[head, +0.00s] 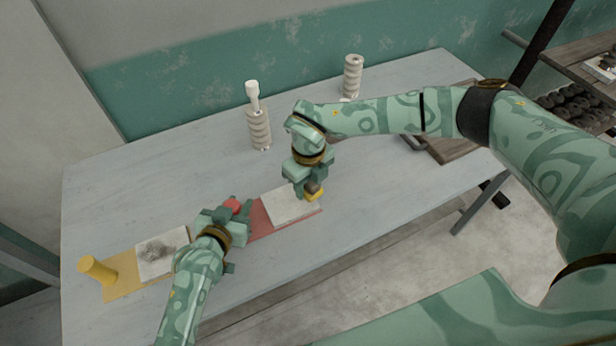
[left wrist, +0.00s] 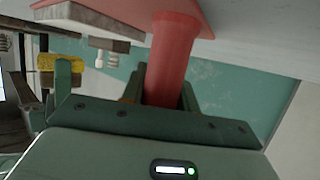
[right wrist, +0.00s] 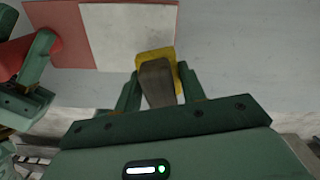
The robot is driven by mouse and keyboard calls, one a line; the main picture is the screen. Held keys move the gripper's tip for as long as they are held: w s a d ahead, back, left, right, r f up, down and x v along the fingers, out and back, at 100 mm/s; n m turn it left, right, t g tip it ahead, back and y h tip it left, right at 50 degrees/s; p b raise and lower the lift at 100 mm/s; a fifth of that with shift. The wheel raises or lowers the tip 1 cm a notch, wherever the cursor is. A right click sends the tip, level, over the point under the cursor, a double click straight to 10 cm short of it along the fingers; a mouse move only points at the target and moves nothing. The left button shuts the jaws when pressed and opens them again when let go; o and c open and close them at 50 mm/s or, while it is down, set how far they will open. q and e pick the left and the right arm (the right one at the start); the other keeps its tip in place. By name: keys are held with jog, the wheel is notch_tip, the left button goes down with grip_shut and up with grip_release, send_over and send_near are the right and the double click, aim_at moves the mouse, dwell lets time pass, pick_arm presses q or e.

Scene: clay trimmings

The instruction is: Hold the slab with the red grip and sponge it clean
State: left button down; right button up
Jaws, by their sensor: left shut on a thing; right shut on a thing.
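My left gripper (head: 236,212) is shut around the upright red grip (head: 233,204), which also shows in the left wrist view (left wrist: 171,62). The grip stands on a red board (head: 262,226). My right gripper (head: 311,184) is shut on the dark handle (right wrist: 157,84) of a yellow sponge (head: 314,197). The sponge is over the slab's right end. In the left wrist view the sponge (left wrist: 62,72) appears apart from the slab (left wrist: 92,22), above it.
A second slab (head: 160,253) with a grey smudge lies on a yellow board (head: 122,287) with a yellow grip (head: 97,269). Two ridged pale stacks (head: 258,128) (head: 352,76) stand at the back. A brown tray (head: 455,148) lies at the right. The table's back left is bare.

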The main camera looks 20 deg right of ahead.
aim_at(308, 194)
jog(key=shift+f, duration=2.35)
jog(key=w, duration=0.3)
jog(key=shift+w+a+r, duration=0.1)
jog(key=shift+a+r, duration=0.1)
jog(key=shift+w+r, duration=0.1)
jog(key=shift+w, duration=0.25)
jog(key=shift+s+d, duration=0.15)
jog(key=shift+s, duration=1.7)
jog(key=shift+s+r, duration=0.1)
jog(key=shift+r, duration=3.85)
